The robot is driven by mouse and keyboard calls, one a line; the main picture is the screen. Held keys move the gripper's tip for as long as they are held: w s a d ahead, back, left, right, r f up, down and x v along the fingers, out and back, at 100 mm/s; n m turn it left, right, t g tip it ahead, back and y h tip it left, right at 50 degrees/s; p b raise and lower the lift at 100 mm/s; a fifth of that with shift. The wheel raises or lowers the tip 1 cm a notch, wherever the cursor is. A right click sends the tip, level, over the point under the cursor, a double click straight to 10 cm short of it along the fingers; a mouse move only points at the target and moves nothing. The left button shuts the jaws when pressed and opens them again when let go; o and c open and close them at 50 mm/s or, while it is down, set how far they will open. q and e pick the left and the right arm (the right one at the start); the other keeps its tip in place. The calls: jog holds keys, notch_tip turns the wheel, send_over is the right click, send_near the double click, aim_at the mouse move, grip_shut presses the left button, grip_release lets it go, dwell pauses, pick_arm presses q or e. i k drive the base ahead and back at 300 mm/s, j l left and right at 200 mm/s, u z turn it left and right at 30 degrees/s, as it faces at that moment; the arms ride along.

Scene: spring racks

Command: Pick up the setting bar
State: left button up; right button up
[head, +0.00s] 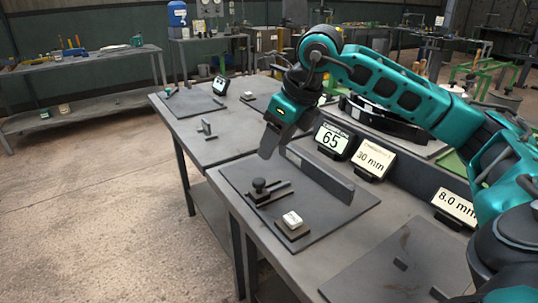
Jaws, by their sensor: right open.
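My right gripper (270,144) reaches in from the right and points down above the left part of the dark mat (335,208). It is open and nothing shows between its fingers. A long grey bar (322,176) stands on edge along the back of this mat, just right of the fingers and apart from them as far as I can see. Nearer on the mat lies a low slide with a black knob (260,185). A small block with a pale top (291,220) sits near the front edge. I cannot tell for certain which piece is the setting bar. My left gripper is out of view.
Displays stand behind the mat, reading 65 (332,140), 30 mm (372,161) and 8.0 mm (455,206). A small grey bracket (206,127) stands on the farther table. Another mat (402,262) lies at the front right. The floor (90,220) at left is clear.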

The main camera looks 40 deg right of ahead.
aim_at(338, 189)
jog(key=k+j, duration=0.75)
jog(key=j, duration=0.2)
